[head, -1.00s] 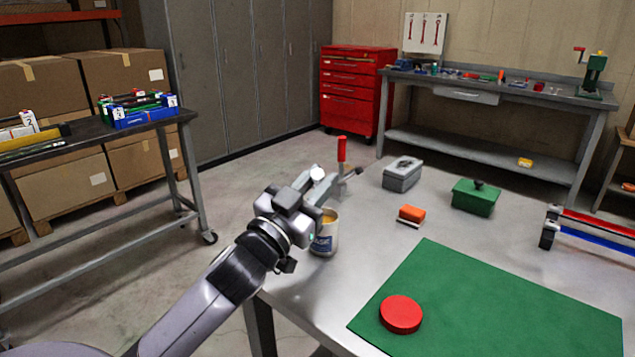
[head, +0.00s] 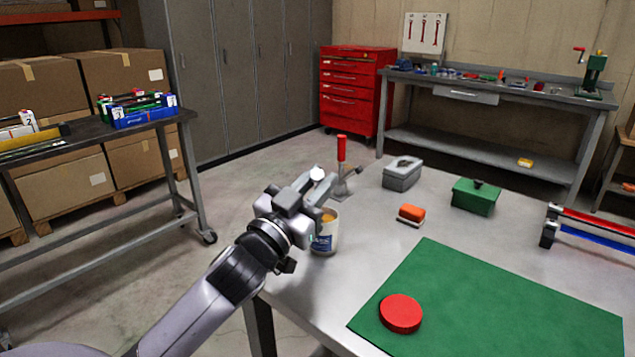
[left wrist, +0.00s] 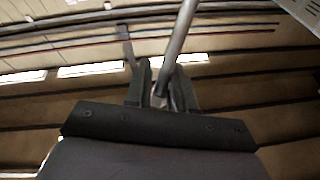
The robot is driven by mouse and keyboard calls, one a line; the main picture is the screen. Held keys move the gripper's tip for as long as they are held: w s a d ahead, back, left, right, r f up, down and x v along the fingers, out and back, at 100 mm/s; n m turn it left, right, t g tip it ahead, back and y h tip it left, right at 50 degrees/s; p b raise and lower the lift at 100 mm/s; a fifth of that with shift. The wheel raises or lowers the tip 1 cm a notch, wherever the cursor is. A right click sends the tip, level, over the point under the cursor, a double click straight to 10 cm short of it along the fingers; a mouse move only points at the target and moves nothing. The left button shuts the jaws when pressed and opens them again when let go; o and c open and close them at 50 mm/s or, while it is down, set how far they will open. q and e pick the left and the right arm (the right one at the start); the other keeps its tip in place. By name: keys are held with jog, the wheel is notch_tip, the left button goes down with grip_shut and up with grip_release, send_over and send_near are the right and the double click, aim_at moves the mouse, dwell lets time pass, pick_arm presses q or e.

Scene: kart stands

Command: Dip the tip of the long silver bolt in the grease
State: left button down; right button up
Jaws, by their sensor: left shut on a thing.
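Yellowish grease (head: 328,217) shows inside the can. In the left wrist view the gripper (left wrist: 162,85) is shut on a silver shaft, the long bolt (left wrist: 180,38), which runs up out of the picture. In the head view the gripper hides most of the bolt. I cannot tell whether its tip touches the grease. My right gripper is not in view.
A clamp with a red handle (head: 341,150) stands just behind the can. A grey box (head: 402,176), an orange brush (head: 411,212) and a green box (head: 476,198) are farther right. A green mat (head: 480,300) with a red disc (head: 401,313) lies in front.

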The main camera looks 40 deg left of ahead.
pick_arm(q)
jog(key=shift+f+b, duration=0.5)
jog(key=shift+f, duration=0.15)
dwell(0.4)
jog(key=shift+f, duration=0.2)
dwell(0.8)
